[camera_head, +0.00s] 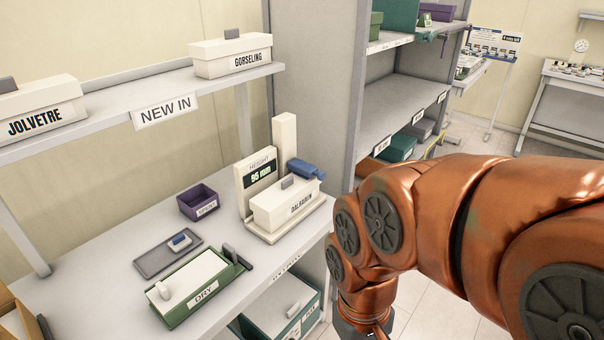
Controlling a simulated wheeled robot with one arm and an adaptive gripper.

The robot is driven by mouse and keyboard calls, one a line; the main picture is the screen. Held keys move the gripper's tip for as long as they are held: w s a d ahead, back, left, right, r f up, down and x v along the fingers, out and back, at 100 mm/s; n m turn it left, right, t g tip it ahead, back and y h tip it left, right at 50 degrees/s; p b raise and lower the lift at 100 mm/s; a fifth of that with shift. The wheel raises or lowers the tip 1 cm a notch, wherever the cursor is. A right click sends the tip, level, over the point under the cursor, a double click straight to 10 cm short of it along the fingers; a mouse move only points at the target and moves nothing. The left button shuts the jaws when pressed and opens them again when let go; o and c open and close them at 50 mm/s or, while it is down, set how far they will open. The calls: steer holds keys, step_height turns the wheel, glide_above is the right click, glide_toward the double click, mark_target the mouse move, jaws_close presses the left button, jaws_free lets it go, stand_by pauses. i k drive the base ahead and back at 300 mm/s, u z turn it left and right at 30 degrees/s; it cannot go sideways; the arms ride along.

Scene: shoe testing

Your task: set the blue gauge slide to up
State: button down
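The blue gauge slide (306,170) is on the white upright post (285,140) of a height gauge on the table. It sits roughly mid-height on the post and juts out to the right, above a white lidded box (287,207) on the gauge base. The gauge display (262,175) reads "HEIGHT" and what looks like 95 mm. My copper-coloured arm reaches in from the right. The dark start of my gripper (368,328) is at the bottom edge, below and right of the gauge and apart from it. Its fingertips are cut off or hidden.
The table (100,285) also holds a purple bin (198,203), a grey tray (168,254) with a small blue-and-white item, and a green "DRY" box (198,290). A "NEW IN" shelf (110,112) with white boxes runs behind. A grey shelf unit (310,70) stands right of the gauge.

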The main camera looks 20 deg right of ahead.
mark_target(305, 170)
steer(key=u, duration=1.6)
steer(key=k, duration=0.65)
steer(key=z, duration=1.05)
steer(key=i, duration=0.5)
